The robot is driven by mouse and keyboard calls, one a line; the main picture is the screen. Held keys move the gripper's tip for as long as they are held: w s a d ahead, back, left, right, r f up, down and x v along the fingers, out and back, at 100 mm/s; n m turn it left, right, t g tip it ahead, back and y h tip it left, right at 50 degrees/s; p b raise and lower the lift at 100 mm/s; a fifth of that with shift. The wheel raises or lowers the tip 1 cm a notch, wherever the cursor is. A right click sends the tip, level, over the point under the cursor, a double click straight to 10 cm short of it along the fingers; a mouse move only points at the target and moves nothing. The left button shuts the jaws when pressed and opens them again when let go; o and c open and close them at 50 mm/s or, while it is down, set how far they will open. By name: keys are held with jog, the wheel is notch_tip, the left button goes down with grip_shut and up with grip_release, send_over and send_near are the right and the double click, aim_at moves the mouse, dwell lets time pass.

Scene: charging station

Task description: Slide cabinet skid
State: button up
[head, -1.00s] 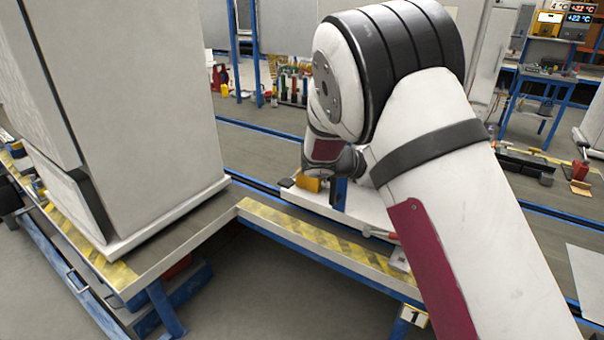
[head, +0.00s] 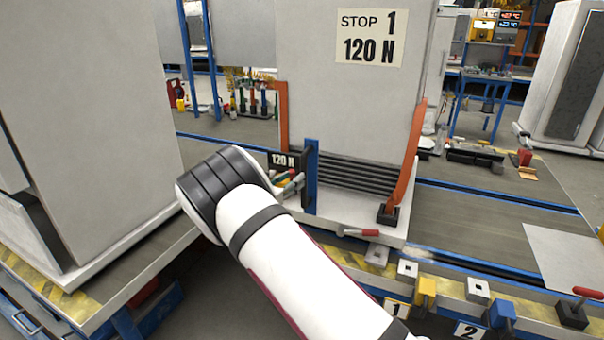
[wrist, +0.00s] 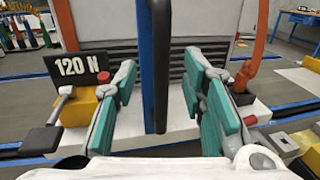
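A tall grey cabinet (head: 345,95) with a "STOP 1 120 N" sign stands upright on a white skid (head: 350,228). A blue upright handle bar (head: 311,178) rises at the skid's near side; in the wrist view the bar (wrist: 147,40) shows blue with a dark near face. My gripper (wrist: 160,105) is open, its teal-padded fingers on either side of the bar, with a gap visible on both sides. In the head view my arm hides most of the gripper.
A "120 N" display (head: 284,160) sits left of the bar. A red-handled clamp (head: 358,233) lies at the skid's front edge. Yellow (head: 426,290) and blue (head: 502,314) blocks line the bench front. Another tall cabinet (head: 85,120) stands at left. The track to the right of the skid is largely clear.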

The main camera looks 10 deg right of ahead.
jog(key=x, duration=0.7)
jog(key=shift+b, duration=0.35)
jog(key=shift+s, duration=0.1)
jog(key=shift+d, duration=0.1)
grip_shut()
